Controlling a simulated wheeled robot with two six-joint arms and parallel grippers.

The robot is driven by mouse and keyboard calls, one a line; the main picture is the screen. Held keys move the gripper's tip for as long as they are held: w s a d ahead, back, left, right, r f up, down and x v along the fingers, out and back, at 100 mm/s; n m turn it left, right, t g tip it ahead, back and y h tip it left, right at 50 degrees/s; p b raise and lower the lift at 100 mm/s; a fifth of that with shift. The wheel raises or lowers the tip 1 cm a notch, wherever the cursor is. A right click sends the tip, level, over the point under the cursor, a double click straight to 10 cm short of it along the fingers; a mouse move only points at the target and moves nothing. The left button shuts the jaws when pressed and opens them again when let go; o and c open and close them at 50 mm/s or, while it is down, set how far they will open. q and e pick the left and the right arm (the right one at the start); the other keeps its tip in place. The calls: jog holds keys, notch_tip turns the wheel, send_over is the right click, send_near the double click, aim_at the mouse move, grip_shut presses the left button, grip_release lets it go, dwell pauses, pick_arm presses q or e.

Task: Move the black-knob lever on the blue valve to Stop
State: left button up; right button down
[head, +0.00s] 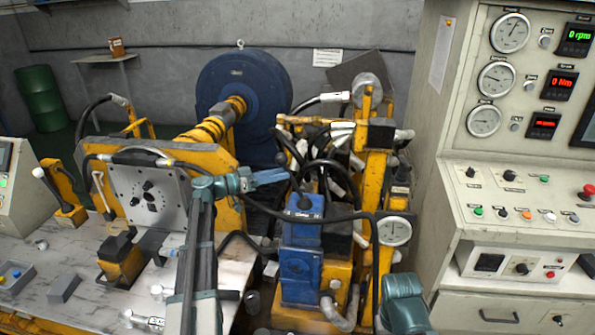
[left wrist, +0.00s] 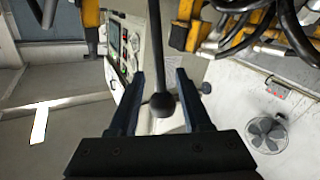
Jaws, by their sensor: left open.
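The blue valve (head: 299,262) stands upright in the middle of the head view, on a yellow base. Gaps show on both sides of the knob. Any Stop marking is too small to read. My right gripper is out of the head view; only part of my right arm shows at lower right.
Black hoses (head: 322,175) and yellow pipework crowd the space behind and right of the valve. A pressure gauge (head: 394,231) is to its right. A grey control cabinet (head: 455,150) fills the right side. A metal workbench (head: 95,262) lies at left.

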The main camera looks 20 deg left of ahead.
pick_arm(q)
jog(key=x, duration=0.6)
jog(key=shift+w+d, duration=0.25)
jog(key=shift+d, duration=0.05)
grip_shut()
dwell(1.2)
